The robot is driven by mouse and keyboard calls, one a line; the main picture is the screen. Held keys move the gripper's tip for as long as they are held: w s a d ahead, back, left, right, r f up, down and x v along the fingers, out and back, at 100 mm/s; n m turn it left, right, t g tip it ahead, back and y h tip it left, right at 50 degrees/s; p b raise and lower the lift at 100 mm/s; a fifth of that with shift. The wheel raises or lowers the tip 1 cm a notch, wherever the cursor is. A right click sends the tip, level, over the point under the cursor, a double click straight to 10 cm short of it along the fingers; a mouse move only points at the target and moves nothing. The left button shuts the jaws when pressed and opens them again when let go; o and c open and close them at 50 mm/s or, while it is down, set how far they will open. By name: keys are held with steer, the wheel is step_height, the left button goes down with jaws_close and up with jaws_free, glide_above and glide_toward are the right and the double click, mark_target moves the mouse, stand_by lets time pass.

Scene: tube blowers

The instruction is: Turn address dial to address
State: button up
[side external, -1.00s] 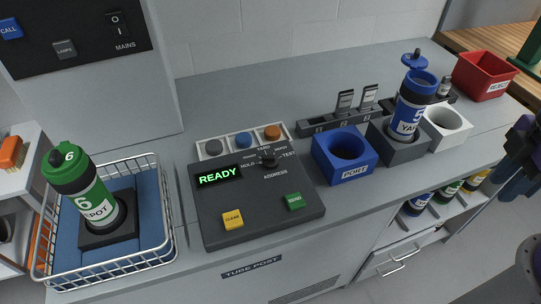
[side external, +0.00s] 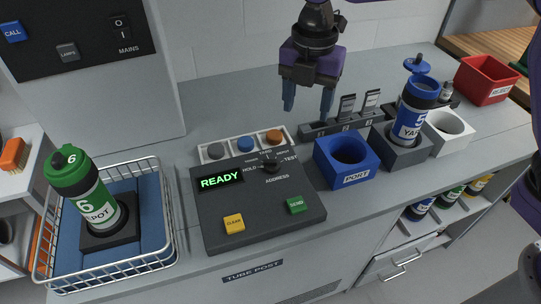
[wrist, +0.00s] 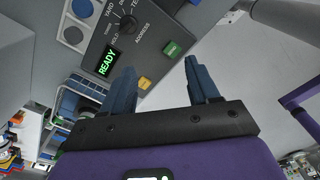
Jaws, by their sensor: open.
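The address dial (side external: 270,163) is a small black knob at the top of the dark control panel (side external: 262,212). Printed labels ring it, HOLD at left and TEST at right among them; the setting it points to is too small to tell. The dial also shows in the wrist view (wrist: 127,24). The display (side external: 221,180) reads READY in green. My gripper (side external: 308,108) is open and empty, fingers down, above the counter behind and right of the dial, apart from it. In the wrist view its blue fingers (wrist: 162,82) are spread.
A tray of grey, blue and orange buttons (side external: 243,146) lies behind the panel. The blue PORT holder (side external: 347,177) stands right of it, near a holder with a blue tube (side external: 412,113). A wire basket (side external: 160,225) with a green tube (side external: 83,190) is at left.

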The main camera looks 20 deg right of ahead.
mark_target(271, 162)
steer(key=w+a+f+n, duration=0.2)
steer(key=w+a+n, duration=0.2)
steer(key=w+a, duration=0.15)
steer(key=f, duration=1.7)
steer(key=shift+w+d, duration=0.15)
steer(key=shift+d, duration=0.2)
steer(key=c, duration=1)
